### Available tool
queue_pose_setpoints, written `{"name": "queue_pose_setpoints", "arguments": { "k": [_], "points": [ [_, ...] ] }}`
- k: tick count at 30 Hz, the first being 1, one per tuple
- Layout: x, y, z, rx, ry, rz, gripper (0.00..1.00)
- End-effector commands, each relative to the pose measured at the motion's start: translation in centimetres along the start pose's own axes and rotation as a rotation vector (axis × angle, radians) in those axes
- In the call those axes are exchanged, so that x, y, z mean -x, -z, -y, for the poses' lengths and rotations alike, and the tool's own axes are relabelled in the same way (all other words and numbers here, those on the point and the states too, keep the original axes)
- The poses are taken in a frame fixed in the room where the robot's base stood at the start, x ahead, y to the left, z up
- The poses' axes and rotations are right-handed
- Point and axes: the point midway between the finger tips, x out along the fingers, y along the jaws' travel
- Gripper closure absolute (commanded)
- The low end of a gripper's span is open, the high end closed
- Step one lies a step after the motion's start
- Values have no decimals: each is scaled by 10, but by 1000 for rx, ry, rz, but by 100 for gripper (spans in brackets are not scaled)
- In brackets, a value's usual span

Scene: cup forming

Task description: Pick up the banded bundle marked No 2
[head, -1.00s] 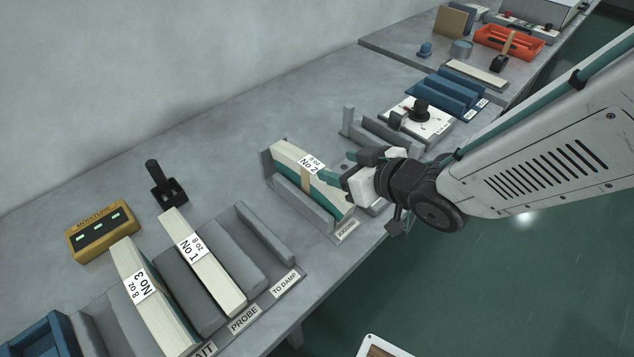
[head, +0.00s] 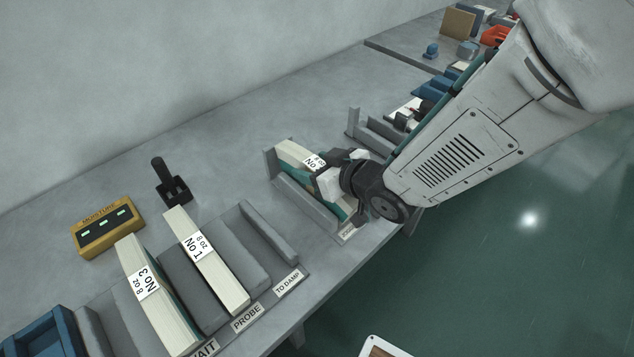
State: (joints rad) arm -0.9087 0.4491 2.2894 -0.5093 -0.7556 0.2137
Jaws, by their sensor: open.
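The banded bundle marked No 2 (head: 296,152) is a cream stack with a white label and a teal side. It lies in a grey jogger tray (head: 309,209) near the middle of the bench. My gripper (head: 328,185) is over the near half of this bundle and hides part of it and of its label. The jaws are open; I cannot tell whether they touch the bundle. The bundles marked No 1 (head: 210,265) and No 3 (head: 155,308) lie in a grey rack at the lower left.
The rack's TO DAMP slot (head: 268,235) is empty. A yellow moisture meter (head: 107,228) and a black-handled tool (head: 171,184) stand behind the rack. Blue and grey fixtures (head: 430,90) line the bench beyond my arm. The bench behind the jogger is clear.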

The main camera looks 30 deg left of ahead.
Motion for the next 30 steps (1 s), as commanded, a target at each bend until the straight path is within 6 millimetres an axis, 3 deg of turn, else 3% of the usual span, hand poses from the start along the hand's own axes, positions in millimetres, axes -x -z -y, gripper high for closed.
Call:
{"name": "queue_pose_setpoints", "arguments": {
  "k": [1, 6, 7, 20, 30],
  "points": [
    [0, 0, 0, 0, 0, 0, 47],
    [0, 0, 0, 0, 0, 0, 95],
    [0, 0, 0, 0, 0, 0, 100],
    [4, 9, 0, 0, -1, -3, 100],
    [31, 65, 0, 2, -1, -7, 100]
  ]
}}
